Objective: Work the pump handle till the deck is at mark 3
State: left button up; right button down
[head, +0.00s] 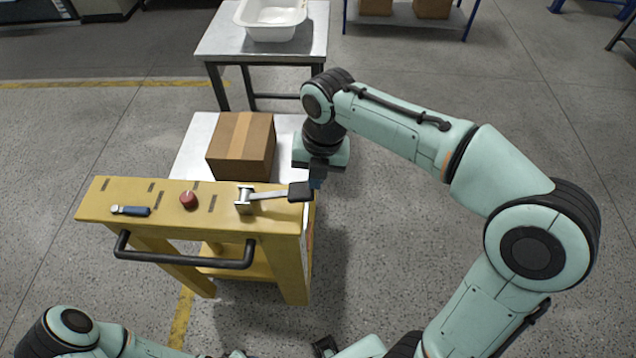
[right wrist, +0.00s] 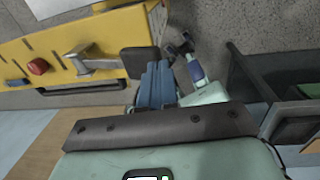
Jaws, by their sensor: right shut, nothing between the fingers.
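The yellow lift cart (head: 160,213) stands left of centre in the head view. Its pump handle (head: 270,195) is a silver lever on a bracket with a black end pad, pointing right and nearly level; the pad also shows in the right wrist view (right wrist: 138,62). The deck (head: 195,150) is a pale plate behind the yellow top, carrying a cardboard box (head: 240,146). My right gripper (head: 318,182) is shut and empty, its blue fingers (right wrist: 157,80) close beside the pad; contact is unclear. My left arm is at the bottom edge, its gripper mostly cut off. No mark numbers are readable.
A red knob (head: 188,200) and a small blue-handled lever (head: 131,210) sit on the cart top. A black push bar (head: 185,258) is on its near side. A metal table (head: 218,38) with a white tub (head: 270,18) stands behind.

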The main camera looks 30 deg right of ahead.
pick_arm(q)
jog(key=shift+w+a+r+p, duration=0.25)
jog(key=shift+w+r+p, duration=0.15)
jog(key=shift+w+r, duration=0.15)
pick_arm(e)
notch_tip(320, 180, up, 7)
jog(key=shift+s+f, duration=0.2)
jog(key=shift+s, duration=0.05)
jog(key=shift+d, duration=0.1)
dwell(1.9)
